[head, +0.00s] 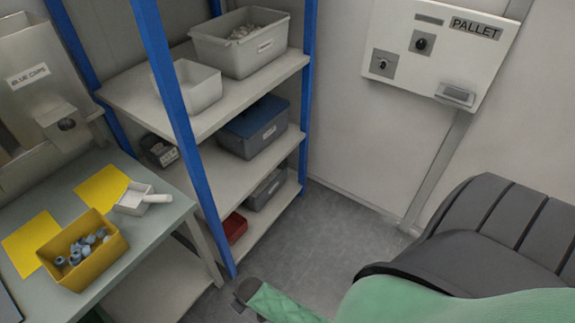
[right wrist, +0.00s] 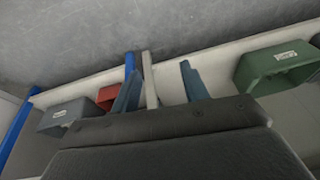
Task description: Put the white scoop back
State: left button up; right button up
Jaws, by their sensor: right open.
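The white scoop (head: 132,201) lies on the table in the head view, at its right edge, with its handle pointing right. Its bowl partly overlaps the corner of a yellow mat. It stands just behind a yellow bin (head: 97,262) that holds several blue-grey and white caps. My right gripper (right wrist: 158,74) shows in the right wrist view with its two blue-grey fingers apart. A pale upright strip shows between the fingers; I cannot tell whether it is near them. The scoop is not recognisable in that view. My left gripper is not in view.
A blue-post shelf rack (head: 113,93) stands right of the table (head: 118,263), holding a white bin (head: 190,92), a grey bin (head: 215,48) and a blue-lidded box (head: 250,135). A second yellow mat (head: 28,240) lies left. Floor right of the rack is clear.

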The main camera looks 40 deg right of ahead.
jog(key=s+d+f, duration=0.3)
jog(key=s+f, duration=0.3)
jog(key=s, duration=0.3)
jog(key=s+d+f+g+h, duration=0.1)
jog(key=s+d+f, duration=0.3)
jog(key=s, duration=0.5)
jog(key=shift+s+f+m, duration=0.15)
jog(key=shift+f+m, duration=0.25)
jog(key=shift+f, duration=0.5)
